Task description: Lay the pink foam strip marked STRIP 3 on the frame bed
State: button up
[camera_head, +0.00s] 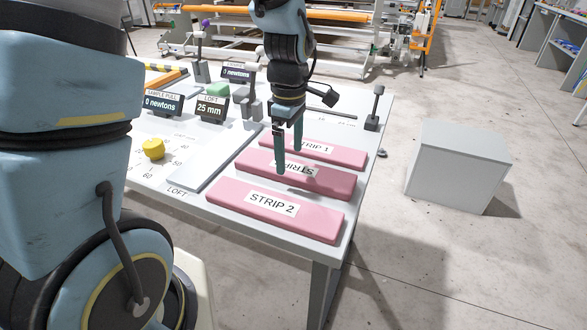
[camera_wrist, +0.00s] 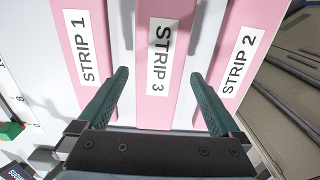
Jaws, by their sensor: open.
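The pink foam strip marked STRIP 3 (camera_head: 338,184) lies flat on the table, the middle one of three side by side. Its label reads clearly in the wrist view (camera_wrist: 158,108) and is upside down and partly covered by a finger in the head view. STRIP 1 (camera_head: 347,158) lies behind it and STRIP 2 (camera_head: 315,222) in front. My gripper (camera_head: 289,160) points down over STRIP 3, open and empty. In the wrist view its green fingers (camera_wrist: 160,74) stand either side of STRIP 3. Whether they touch the table is unclear. I cannot tell which surface is the frame bed.
A long grey plate (camera_head: 217,160) lies left of the strips, near a LOFT marking. A yellow knob (camera_head: 153,149), a green block (camera_head: 217,89) and a 25 mm display (camera_head: 210,108) stand further left. A dark upright post (camera_head: 374,108) stands at the right corner. A grey box (camera_head: 455,170) is on the floor.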

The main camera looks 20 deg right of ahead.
aim_at(289, 166)
jog(key=shift+w+f, duration=0.1)
jog(key=shift+f, duration=1.45)
jog(key=shift+r, duration=0.1)
jog(key=c, duration=1.2)
